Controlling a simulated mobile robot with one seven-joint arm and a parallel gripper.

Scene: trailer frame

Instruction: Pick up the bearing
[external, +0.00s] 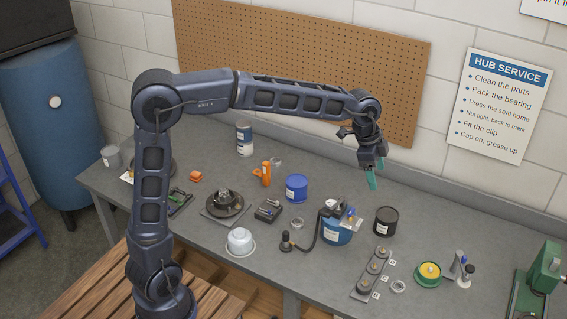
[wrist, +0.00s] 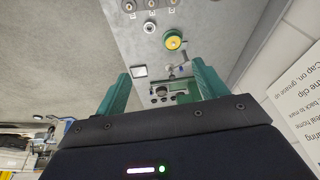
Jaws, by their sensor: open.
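A small silver ring that looks like a bearing (external: 398,287) lies flat on the grey bench, between a plate of round parts and a green dish. It also shows near the top of the wrist view (wrist: 149,27). Similar small rings lie by the black hose (external: 297,223) and at the back of the bench (external: 276,161); I cannot tell for sure which is the bearing. My gripper (external: 372,181) is raised above the back of the bench, well clear of these rings. Its teal fingers are apart and empty in the wrist view (wrist: 161,68).
The labelled plate of round parts (external: 359,291), green dish with a yellow part (external: 428,282) and small bottles (external: 466,276) stand around the ring. A wall is behind.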

